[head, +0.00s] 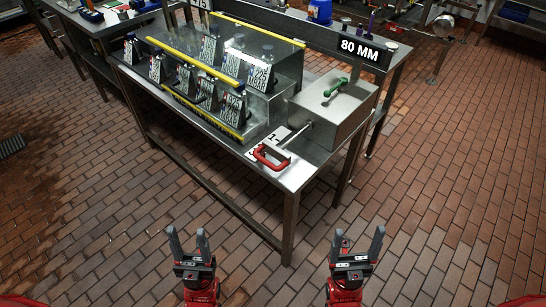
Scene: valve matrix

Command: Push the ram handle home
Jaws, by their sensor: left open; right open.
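The ram handle (270,158) is a red U-shaped grip at the near right corner of the steel bench. A thin metal rod (296,134) runs from it to a grey metal box (330,108), and a length of rod shows between grip and box. My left gripper (188,243) is open and empty, low in the picture, over the floor in front of the bench. My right gripper (357,247) is open and empty at about the same height, below and right of the handle. Both grippers are well apart from the handle.
A green lever (336,87) sits on top of the box. Stepped metal blocks with yellow edges (205,67) hold several labelled valve-like parts. An "80 MM" sign (360,50) stands behind. The bench legs (291,222) rise between my grippers. The brick floor (440,200) at right is clear.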

